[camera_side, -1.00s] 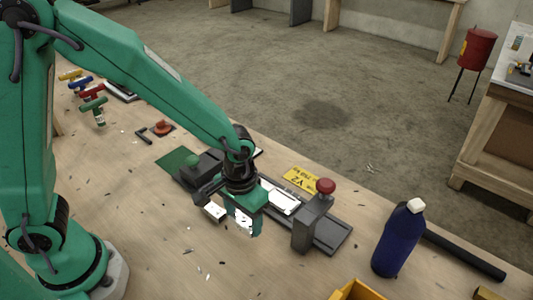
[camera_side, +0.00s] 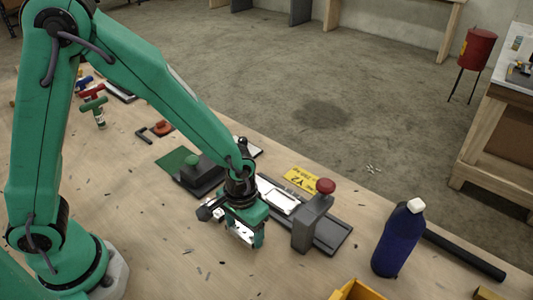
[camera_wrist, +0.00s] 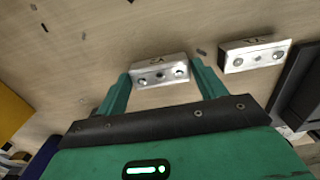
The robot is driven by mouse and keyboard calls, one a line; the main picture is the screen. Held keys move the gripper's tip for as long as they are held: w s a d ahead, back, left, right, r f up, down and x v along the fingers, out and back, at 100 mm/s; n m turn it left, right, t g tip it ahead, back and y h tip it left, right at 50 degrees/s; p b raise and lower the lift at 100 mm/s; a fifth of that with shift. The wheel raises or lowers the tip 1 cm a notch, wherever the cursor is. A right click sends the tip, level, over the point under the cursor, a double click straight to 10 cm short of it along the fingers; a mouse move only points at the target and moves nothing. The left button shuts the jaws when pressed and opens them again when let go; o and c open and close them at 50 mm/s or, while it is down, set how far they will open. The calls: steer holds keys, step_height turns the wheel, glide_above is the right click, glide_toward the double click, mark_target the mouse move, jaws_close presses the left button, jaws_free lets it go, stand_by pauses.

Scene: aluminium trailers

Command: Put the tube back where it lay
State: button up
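My gripper (camera_side: 233,228) is low over the table's near side, just left of the clamp block. A dark round bar (camera_side: 465,255) also lies on the table at the right. I cannot tell for sure which one is the tube.
A grey clamp block with a red knob (camera_side: 325,186) stands close right of my gripper. A blue bottle (camera_side: 397,240) stands upright further right. A yellow bin (camera_side: 356,290) is at the front edge. A yellow plate (camera_side: 301,178) lies behind the jig. The table front left is mostly clear.

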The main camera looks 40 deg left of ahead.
mark_target(241, 229)
steer(key=shift+o, duration=1.2)
steer(key=shift+r, duration=0.2)
step_height(241, 229, up, 12)
stand_by(0.3)
steer(key=s+a+r+t, duration=0.2)
steer(key=s+a+r, duration=0.2)
steer(key=a, duration=0.4)
steer(key=s+a+r+t, duration=0.3)
steer(key=s+a+r, duration=0.2)
steer(key=a+r, duration=0.2)
steer(key=shift+a+r+t, duration=0.25)
steer(key=shift+a+t, duration=0.05)
steer(key=shift+a, duration=0.45)
